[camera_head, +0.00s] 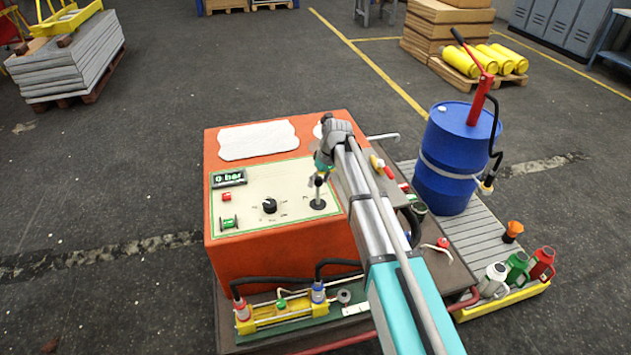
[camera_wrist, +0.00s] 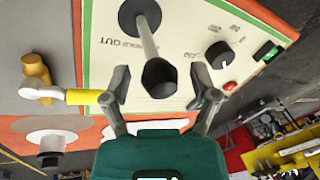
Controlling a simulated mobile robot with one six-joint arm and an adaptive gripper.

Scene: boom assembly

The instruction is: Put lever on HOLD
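The lever (camera_head: 318,191) rises from a round black base on the cream control panel (camera_head: 285,178) of the orange machine. In the wrist view the lever (camera_wrist: 146,38) has a grey shaft and a black knob. Lettering beside its base reads "HOLD" and "OUT"; I cannot tell exactly which mark the lever points to. My gripper (camera_head: 322,164) is just above the lever, partly hiding its top. In the wrist view my gripper (camera_wrist: 158,85) is open, with a finger on each side of the knob and visible gaps between.
A black dial (camera_head: 269,205), a green switch (camera_head: 229,223) and a "0 bar" display (camera_head: 229,178) are left of the lever. A yellow-handled valve (camera_wrist: 82,97) is close to one finger. A blue drum (camera_head: 455,150) with a red pump stands to the right.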

